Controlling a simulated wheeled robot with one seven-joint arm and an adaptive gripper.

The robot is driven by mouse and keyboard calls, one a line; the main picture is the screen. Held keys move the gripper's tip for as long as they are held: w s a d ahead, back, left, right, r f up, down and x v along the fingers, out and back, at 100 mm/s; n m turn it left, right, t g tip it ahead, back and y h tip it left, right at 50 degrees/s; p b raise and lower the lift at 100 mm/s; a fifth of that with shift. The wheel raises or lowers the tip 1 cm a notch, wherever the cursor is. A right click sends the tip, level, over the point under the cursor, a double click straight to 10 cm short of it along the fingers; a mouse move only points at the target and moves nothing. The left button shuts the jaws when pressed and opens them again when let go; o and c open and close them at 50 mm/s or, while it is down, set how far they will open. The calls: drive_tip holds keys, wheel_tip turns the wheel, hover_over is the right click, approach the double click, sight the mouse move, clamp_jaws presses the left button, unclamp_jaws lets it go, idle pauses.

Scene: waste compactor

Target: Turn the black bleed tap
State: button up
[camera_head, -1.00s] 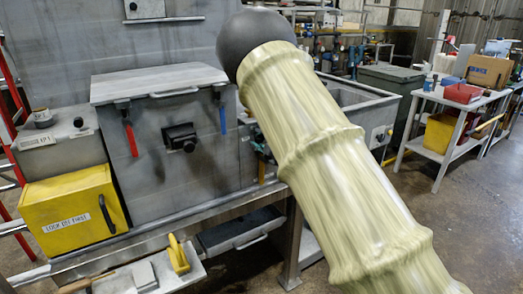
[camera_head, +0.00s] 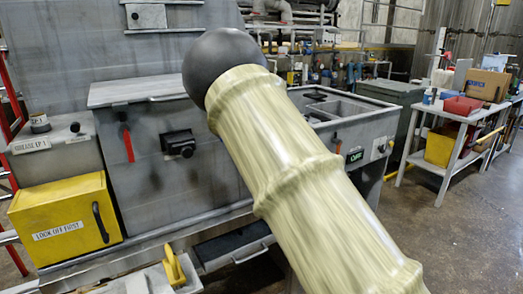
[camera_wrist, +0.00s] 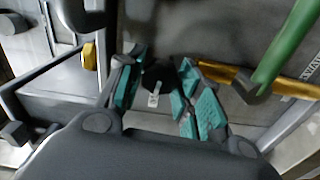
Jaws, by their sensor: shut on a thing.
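In the wrist view my gripper (camera_wrist: 160,72) has its teal-padded fingers closed around a small black part, which looks like the black bleed tap (camera_wrist: 158,76). A pale tag (camera_wrist: 154,97) shows just below the black part, between the fingers. The tap's turn angle cannot be told. In the head view my pale sleeved arm covers the gripper and whatever it holds.
A green handle (camera_wrist: 290,42) and a yellow bar (camera_wrist: 218,78) lie close right of the fingers. In the head view, a red handle (camera_head: 128,145), a black block (camera_head: 178,144) and a yellow lock-off box (camera_head: 66,218) are left of my arm.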

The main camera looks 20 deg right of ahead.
drive_tip(key=o, duration=1)
drive_tip(key=shift+o, duration=0.2)
drive_tip(key=shift+s, duration=0.1)
drive_tip(key=v, duration=1.2)
drive_tip(key=shift+d, duration=0.1)
